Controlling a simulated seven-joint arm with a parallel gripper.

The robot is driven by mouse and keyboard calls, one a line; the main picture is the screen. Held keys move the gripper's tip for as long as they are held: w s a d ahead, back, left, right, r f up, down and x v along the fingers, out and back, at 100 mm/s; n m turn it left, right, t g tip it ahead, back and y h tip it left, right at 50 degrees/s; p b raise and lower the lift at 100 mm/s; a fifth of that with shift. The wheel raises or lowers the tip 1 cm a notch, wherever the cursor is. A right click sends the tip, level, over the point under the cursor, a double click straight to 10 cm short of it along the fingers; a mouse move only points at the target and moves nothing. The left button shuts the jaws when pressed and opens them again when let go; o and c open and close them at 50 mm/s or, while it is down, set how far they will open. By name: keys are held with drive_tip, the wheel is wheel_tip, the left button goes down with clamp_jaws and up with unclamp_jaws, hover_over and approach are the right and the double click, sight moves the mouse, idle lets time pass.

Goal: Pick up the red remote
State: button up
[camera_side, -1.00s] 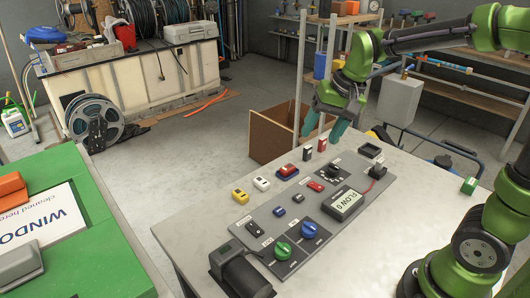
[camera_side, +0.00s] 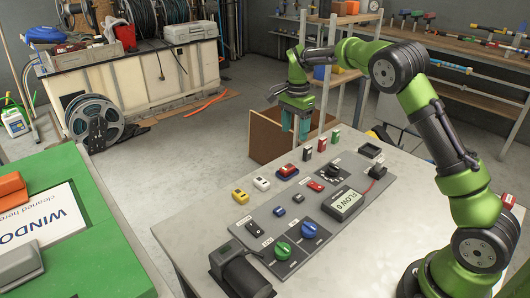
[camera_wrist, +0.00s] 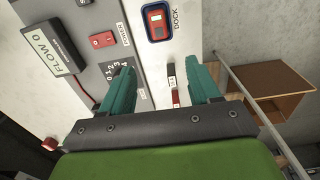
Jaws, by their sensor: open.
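A small red block with a pale end (camera_side: 322,144), seemingly the red remote, stands near the table's far edge, between a black one (camera_side: 307,152) and a green one (camera_side: 335,137). In the wrist view the red one (camera_wrist: 176,98) shows between my fingers, partly hidden by the gripper body, below the black one (camera_wrist: 172,76). Another red unit (camera_side: 287,170) sits in a blue-rimmed holder marked DOCK, also in the wrist view (camera_wrist: 157,22). My gripper (camera_side: 295,130) is open and empty, pointing down over the far edge, left of and above the row.
The grey panel (camera_side: 270,218) carries knobs, a red power switch (camera_side: 316,186) and a FLOW display (camera_side: 345,203). Yellow (camera_side: 239,196) and white (camera_side: 261,183) blocks lie at its left. A cardboard box (camera_side: 262,138) stands on the floor behind the table.

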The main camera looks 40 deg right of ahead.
sight(291, 165)
drive_tip(key=f, duration=1.2)
drive_tip(key=shift+a, duration=0.2)
clamp_jaws()
drive_tip(key=shift+r, duration=0.15)
